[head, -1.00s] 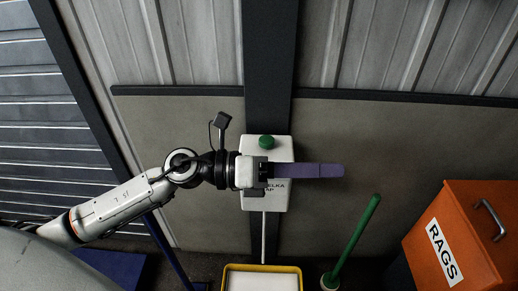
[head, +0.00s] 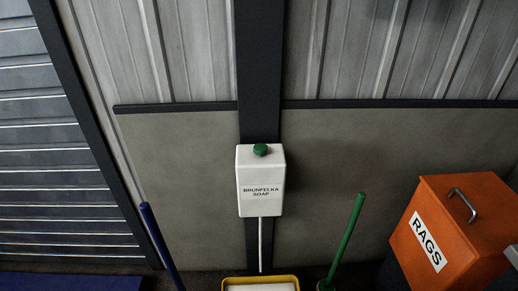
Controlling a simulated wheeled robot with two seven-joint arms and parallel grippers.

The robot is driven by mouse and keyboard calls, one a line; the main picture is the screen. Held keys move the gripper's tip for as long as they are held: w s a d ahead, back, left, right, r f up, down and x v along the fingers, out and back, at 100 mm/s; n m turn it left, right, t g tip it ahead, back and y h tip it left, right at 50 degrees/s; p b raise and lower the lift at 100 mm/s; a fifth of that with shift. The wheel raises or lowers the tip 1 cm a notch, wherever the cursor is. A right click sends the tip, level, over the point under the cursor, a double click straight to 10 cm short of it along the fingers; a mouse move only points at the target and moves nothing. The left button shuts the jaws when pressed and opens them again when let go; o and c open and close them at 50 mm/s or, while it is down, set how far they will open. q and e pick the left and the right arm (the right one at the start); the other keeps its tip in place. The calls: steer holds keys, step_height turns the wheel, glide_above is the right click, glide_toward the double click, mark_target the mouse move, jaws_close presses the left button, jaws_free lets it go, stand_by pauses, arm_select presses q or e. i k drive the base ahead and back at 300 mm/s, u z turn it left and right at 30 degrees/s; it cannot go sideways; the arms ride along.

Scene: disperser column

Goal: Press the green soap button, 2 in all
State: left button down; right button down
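The white soap dispenser (head: 260,200) is mounted on a dark vertical column (head: 261,70) in the middle of the head view. Neither of my grippers shows in the head view now.
A thin white tube (head: 260,245) runs down from the dispenser towards a yellow-rimmed tray (head: 240,281). A green handle (head: 348,238) stands right of it and a blue handle (head: 160,243) left. An orange RAGS bin (head: 455,235) stands at the right. The space before the dispenser is clear.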

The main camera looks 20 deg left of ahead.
mark_target(260, 150)
steer(key=k, duration=1.3)
steer(key=z, duration=0.85)
steer(key=i, duration=1.65)
steer(key=u, duration=0.8)
steer(key=i, duration=0.4)
steer(key=u, duration=0.45)
